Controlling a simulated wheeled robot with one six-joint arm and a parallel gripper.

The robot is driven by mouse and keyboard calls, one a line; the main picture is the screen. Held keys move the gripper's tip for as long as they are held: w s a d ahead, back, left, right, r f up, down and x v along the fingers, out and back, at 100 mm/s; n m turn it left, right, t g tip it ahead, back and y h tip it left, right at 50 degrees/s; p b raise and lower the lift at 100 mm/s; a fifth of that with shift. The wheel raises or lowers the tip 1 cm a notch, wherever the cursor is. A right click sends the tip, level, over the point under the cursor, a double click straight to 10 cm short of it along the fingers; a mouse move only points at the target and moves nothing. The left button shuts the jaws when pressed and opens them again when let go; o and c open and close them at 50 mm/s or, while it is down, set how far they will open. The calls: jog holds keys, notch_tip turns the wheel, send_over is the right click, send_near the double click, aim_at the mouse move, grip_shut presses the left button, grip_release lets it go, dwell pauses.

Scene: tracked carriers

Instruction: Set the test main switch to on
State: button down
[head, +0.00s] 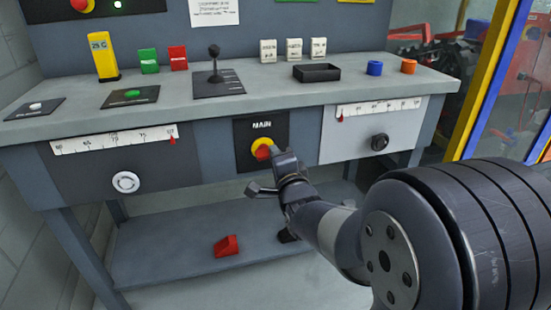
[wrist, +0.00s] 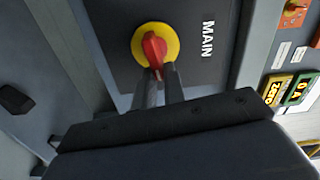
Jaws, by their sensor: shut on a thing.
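The main switch is a red handle (wrist: 154,48) on a yellow round base (wrist: 141,34), set in a dark plate (wrist: 192,58) marked MAIN. In the head view the switch (head: 262,148) sits on the front of the bench, below the worktop. My gripper (wrist: 158,72) is shut on the red handle, with a finger on each side of it. In the head view my gripper (head: 275,158) reaches the switch from the lower right and covers part of it. No on or off marks can be read on the plate.
The bench worktop (head: 230,100) holds a lever, coloured blocks, a black tray (head: 316,73) and rings. A white knob (head: 126,182) and a black knob (head: 379,142) flank the switch. A red block (head: 226,246) lies on the lower shelf. A yellow post (head: 487,80) stands at right.

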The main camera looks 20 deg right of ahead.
jog(key=shift+f+m, duration=0.15)
jog(key=shift+m, duration=0.55)
jog(key=c, duration=1.5)
grip_release()
jog(key=s+p, duration=0.2)
jog(key=s, duration=0.8)
jog(key=shift+s+p, duration=0.3)
jog(key=shift+s, duration=0.1)
